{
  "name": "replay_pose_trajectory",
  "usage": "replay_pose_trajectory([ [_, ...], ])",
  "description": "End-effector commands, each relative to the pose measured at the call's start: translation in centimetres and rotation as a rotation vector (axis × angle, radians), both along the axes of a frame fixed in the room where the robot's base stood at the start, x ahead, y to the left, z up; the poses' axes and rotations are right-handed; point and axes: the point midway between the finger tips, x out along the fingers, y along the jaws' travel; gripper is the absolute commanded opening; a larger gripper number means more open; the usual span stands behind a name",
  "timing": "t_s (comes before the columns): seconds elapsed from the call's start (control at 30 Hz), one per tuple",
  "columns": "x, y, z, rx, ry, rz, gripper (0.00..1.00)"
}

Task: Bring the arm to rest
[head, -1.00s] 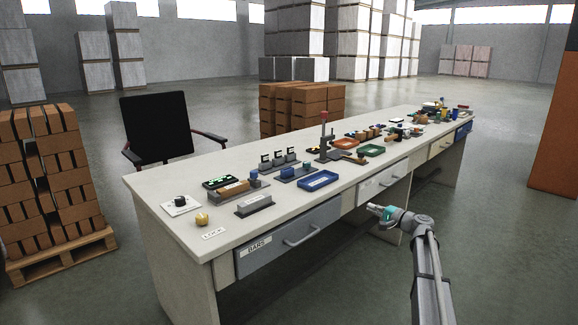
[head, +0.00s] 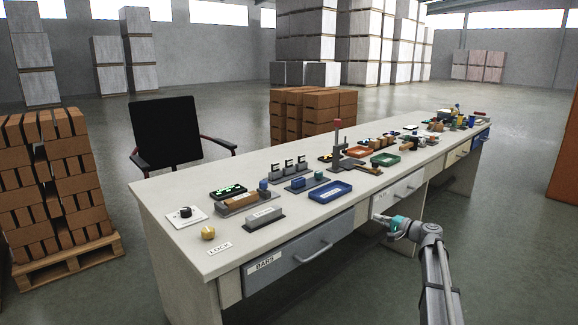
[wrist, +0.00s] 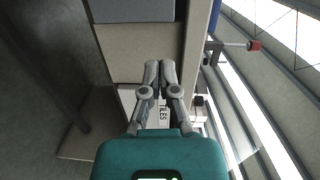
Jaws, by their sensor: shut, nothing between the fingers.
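My gripper (head: 378,218) is at the front of the long workbench (head: 160,199), by the drawer fronts to the right of the drawer labelled BARS (head: 300,250). In the wrist view my gripper (wrist: 159,64) has its two grey fingers together with nothing between them. Behind the fingers a white label reading TILES (wrist: 163,112) partly shows on a drawer front. I cannot tell whether the fingertips touch the bench.
The bench top holds a blue tray (head: 330,192), an orange tray (head: 359,152), a green tray (head: 385,159) and a post with a red top (head: 337,122). A black chair (head: 166,131) stands behind it. A brick pallet (head: 65,265) is at left. Floor in front is clear.

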Motion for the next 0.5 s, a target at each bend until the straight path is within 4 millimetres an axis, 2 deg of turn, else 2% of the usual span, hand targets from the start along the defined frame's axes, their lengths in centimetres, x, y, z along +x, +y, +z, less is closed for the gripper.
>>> replay_pose_trajectory([
  [0.27,-2.8,3.8,-1.8,-0.112,0.044,0.066,0.0],
  [0.37,-4.2,5.5,-2.8,-0.171,0.069,0.099,0.0],
  [0.5,-7.2,8.5,-4.6,-0.283,0.115,0.163,0.0],
])
